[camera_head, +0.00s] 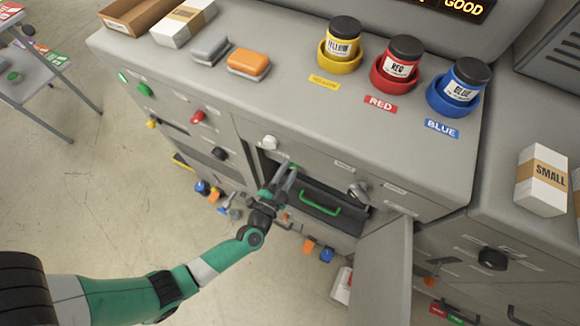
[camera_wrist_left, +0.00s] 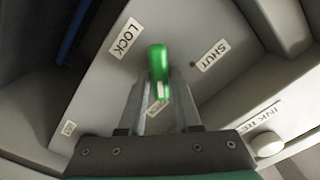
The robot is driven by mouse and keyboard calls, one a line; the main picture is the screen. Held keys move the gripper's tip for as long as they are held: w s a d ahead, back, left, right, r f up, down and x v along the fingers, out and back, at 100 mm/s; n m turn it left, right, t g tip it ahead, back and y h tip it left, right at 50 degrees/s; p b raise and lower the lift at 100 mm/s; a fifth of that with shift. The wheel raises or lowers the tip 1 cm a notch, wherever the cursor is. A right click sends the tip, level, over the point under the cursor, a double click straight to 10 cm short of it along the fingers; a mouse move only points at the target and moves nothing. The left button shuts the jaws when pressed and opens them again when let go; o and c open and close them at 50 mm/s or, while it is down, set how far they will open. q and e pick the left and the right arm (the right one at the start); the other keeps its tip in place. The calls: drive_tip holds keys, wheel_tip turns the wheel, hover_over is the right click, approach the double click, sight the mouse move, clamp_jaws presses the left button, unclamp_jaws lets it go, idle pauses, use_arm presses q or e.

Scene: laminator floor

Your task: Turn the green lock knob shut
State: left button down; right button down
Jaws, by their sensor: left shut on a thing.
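The green lock knob (camera_wrist_left: 157,57) is an upright lever on a grey panel in the left wrist view, between a "LOCK" label (camera_wrist_left: 125,38) on the left and a "SHUT" label (camera_wrist_left: 210,55) on the right. A small dark dot lies beside the "SHUT" label. My left gripper (camera_wrist_left: 160,85) is shut on the knob, its fingers on either side of it. In the head view, my left gripper (camera_head: 287,180) reaches to the cabinet front, and only a bit of green shows at its tips. My right gripper is not in view.
A compartment with a green handle (camera_head: 320,203) lies right of my gripper. An open grey door (camera_head: 383,270) juts out below it. A white knob (camera_head: 269,142) is just above left. Yellow, red (camera_head: 400,65) and blue jars stand on the counter.

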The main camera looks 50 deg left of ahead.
use_arm(q)
drive_tip(key=shift+r+n, duration=0.1)
drive_tip(key=shift+n, duration=0.2)
drive_tip(key=n+p, duration=0.1)
drive_tip(key=n, duration=0.1)
drive_tip(key=shift+a+r+n, duration=0.1)
drive_tip(key=shift+n, duration=0.3)
drive_tip(key=n, duration=0.9)
drive_tip(key=a+n, duration=0.1)
drive_tip(key=n, duration=0.4)
drive_tip(key=shift+s, duration=0.15)
drive_tip(key=shift+n, duration=0.3)
drive_tip(key=c, duration=0.6)
unclamp_jaws()
drive_tip(key=shift+d, duration=0.1)
drive_tip(key=shift+f, duration=0.2)
